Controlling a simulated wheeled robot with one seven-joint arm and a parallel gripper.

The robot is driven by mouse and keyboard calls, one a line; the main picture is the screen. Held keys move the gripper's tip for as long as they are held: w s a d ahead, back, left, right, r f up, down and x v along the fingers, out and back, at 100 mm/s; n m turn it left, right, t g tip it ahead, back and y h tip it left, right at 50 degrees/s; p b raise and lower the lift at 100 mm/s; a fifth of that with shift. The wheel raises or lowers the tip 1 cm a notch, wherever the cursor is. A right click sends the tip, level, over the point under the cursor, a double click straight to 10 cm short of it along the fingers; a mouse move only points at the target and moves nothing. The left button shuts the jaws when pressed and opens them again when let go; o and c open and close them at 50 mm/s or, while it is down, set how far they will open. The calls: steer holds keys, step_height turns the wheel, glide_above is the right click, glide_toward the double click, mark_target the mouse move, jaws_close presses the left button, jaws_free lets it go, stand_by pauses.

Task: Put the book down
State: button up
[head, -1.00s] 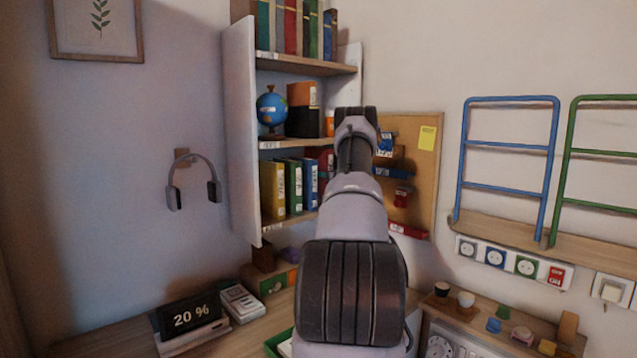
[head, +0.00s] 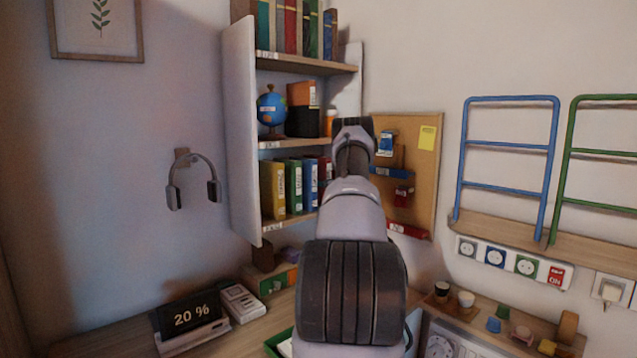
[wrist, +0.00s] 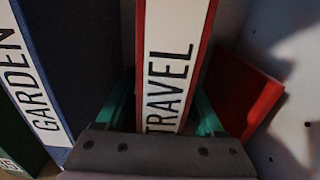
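The red TRAVEL book (wrist: 172,65), with a white label on its spine, stands upright in the wrist view. My gripper (wrist: 165,112) has its teal fingers on both sides of the spine and looks shut on it. In the head view the red book (head: 325,168) shows partly, at the right end of the binder row on the lower shelf (head: 290,222); my arm hides much of that area. The gripper's fingers are hidden in the head view.
The blue GARDEN book (wrist: 75,60) stands left of the held book. Yellow (head: 272,190) and green (head: 294,186) binders stand farther left. The open cabinet door (head: 240,130) is at left.

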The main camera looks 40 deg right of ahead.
steer(key=shift+r, duration=0.15)
steer(key=s, duration=1.2)
steer(key=shift+d, duration=0.45)
